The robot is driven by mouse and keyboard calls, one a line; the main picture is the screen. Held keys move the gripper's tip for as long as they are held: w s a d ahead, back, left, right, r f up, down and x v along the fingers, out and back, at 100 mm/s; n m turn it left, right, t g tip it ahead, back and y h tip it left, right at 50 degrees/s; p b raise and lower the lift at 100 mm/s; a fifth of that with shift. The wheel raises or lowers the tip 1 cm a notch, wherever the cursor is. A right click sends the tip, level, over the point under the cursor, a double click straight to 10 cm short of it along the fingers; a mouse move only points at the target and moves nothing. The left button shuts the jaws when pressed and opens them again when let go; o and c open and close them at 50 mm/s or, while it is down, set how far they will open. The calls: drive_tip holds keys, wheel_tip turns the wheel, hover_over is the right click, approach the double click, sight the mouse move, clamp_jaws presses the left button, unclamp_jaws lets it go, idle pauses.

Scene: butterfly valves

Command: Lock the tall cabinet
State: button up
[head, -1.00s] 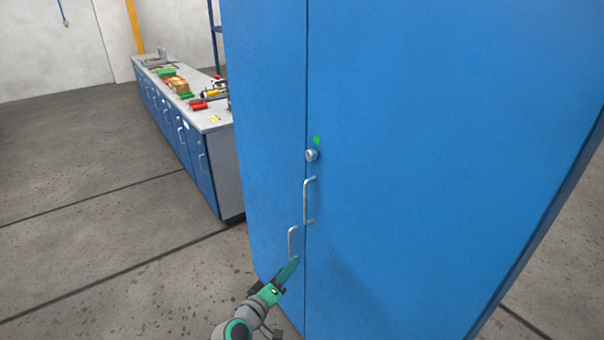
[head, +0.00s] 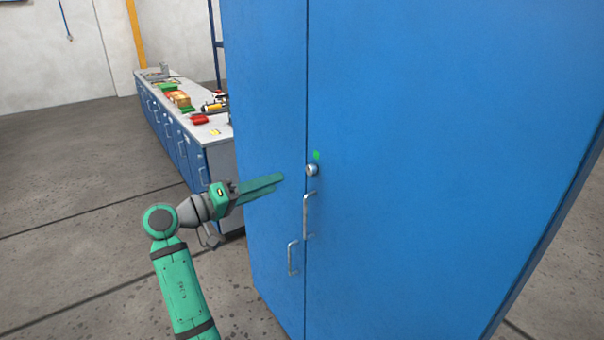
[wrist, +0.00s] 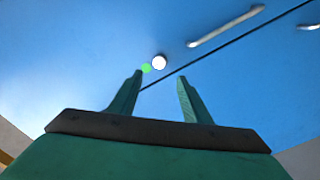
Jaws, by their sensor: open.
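The tall blue cabinet (head: 430,150) fills the right of the head view, with both doors closed flush along a vertical seam. A round silver lock knob (head: 312,170) sits on the right door beside the seam, with a green mark (head: 317,155) just above it. In the wrist view the knob (wrist: 159,62) and green mark (wrist: 146,68) lie beyond the fingertips. My gripper (head: 279,184) is open and empty, left of the knob and apart from it. Its two green fingers (wrist: 160,78) point toward the cabinet.
Two silver door handles, the right one (head: 306,215) and the left one (head: 291,258), stick out below the knob. A workbench (head: 205,140) with several tools stands behind at left. The floor (head: 80,230) at left is clear.

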sight(308, 171)
drive_tip(key=x, duration=1)
drive_tip(key=shift+w+d, duration=0.2)
drive_tip(key=shift+d, duration=0.05)
drive_tip(key=c, duration=1)
